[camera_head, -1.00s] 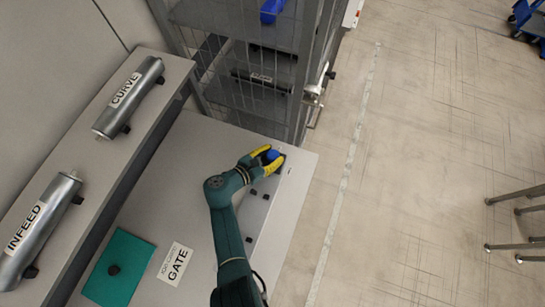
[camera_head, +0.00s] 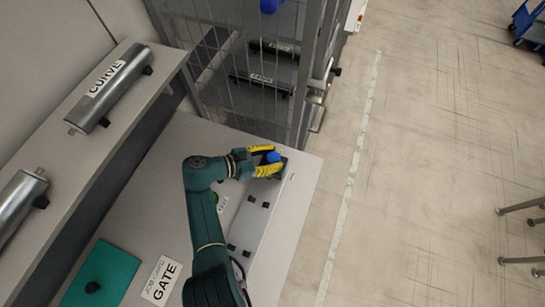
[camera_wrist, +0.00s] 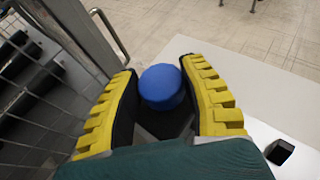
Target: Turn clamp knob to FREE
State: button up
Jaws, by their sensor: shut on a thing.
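The blue clamp knob (camera_head: 273,157) sits at the far end of a grey panel (camera_head: 255,215) on the bench. It also shows as a round blue cap in the wrist view (camera_wrist: 162,86). My gripper (camera_head: 266,161) has its yellow-padded fingers on either side of the knob and is shut on it. In the wrist view the fingers (camera_wrist: 165,100) flank the knob at left and right. The knob's marking and any FREE label are hidden or too small to read.
Several black knobs (camera_head: 248,199) line the panel near my arm. A wire-mesh cage (camera_head: 250,75) stands just beyond the bench. A GATE card (camera_head: 162,281) and a green plate (camera_head: 108,268) lie at the lower left. A CURVE roller (camera_head: 110,88) rests on the shelf.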

jog(key=shift+f, duration=0.1)
jog(key=o, duration=1.2)
jog(key=shift+d, duration=0.1)
jog(key=v, duration=1.2)
